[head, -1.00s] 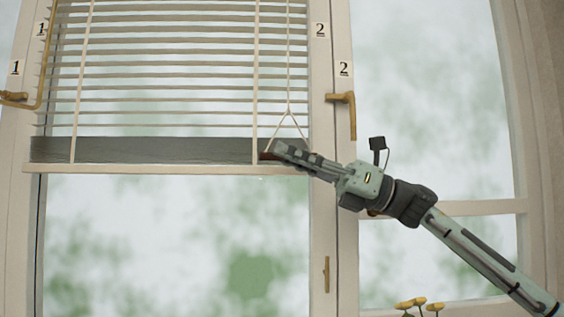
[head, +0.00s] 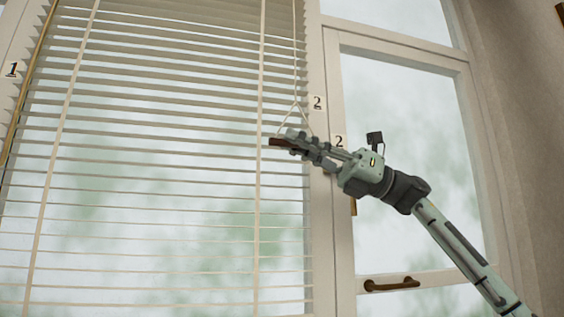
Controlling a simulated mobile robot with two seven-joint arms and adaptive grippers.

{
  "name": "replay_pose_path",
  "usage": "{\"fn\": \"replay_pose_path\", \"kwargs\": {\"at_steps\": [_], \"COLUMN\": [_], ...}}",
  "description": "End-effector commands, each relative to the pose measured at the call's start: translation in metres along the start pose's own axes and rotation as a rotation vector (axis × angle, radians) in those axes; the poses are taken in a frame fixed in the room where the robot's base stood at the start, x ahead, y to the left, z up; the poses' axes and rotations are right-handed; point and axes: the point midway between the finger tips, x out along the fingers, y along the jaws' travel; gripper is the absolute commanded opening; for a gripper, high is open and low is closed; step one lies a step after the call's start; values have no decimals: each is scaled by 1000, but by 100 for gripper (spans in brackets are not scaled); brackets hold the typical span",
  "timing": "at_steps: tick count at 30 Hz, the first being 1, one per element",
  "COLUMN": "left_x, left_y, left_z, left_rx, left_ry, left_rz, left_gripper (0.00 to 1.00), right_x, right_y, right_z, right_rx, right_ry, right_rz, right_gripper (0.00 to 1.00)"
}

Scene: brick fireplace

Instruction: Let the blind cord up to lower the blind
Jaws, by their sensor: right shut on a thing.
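The white slatted blind (head: 160,160) hangs over the left window and fills its visible height. Its bottom rail is below the picture. The thin pale blind cord (head: 295,60) comes down near the blind's right side and splits into two strands. At its lower end is a brown wooden handle (head: 278,142). My right gripper (head: 293,142) is shut on this handle, in front of the blind's right edge. The handle's right part is hidden by the fingers. My left gripper is not in view.
Number tags show on the frame: a 1 (head: 12,69) at the left, a 2 (head: 318,103) and another 2 (head: 339,142) by my right gripper. A brown window handle (head: 392,285) sits at the lower right. The right window pane (head: 400,110) has no blind.

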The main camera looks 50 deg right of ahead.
Motion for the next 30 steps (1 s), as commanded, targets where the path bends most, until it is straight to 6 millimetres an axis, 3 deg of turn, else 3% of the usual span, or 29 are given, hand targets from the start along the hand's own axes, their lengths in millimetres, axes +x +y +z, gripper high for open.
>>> {"fn": "replay_pose_path", "kwargs": {"at_steps": [15, 16, 21, 30], "left_x": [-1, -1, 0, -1], "left_y": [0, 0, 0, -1], "left_z": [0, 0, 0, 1], "left_rx": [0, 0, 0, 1], "left_ry": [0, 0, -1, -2], "left_rz": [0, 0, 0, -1], "left_gripper": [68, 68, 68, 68], "right_x": [-2, -2, -2, -3], "right_y": [6, 6, 6, 7], "right_z": [7, 7, 7, 7], "right_rx": [1, 1, 1, 0], "right_ry": [3, 3, 3, 2], "right_rz": [-2, -2, -2, -1], "right_gripper": [0, 13, 33, 33]}}
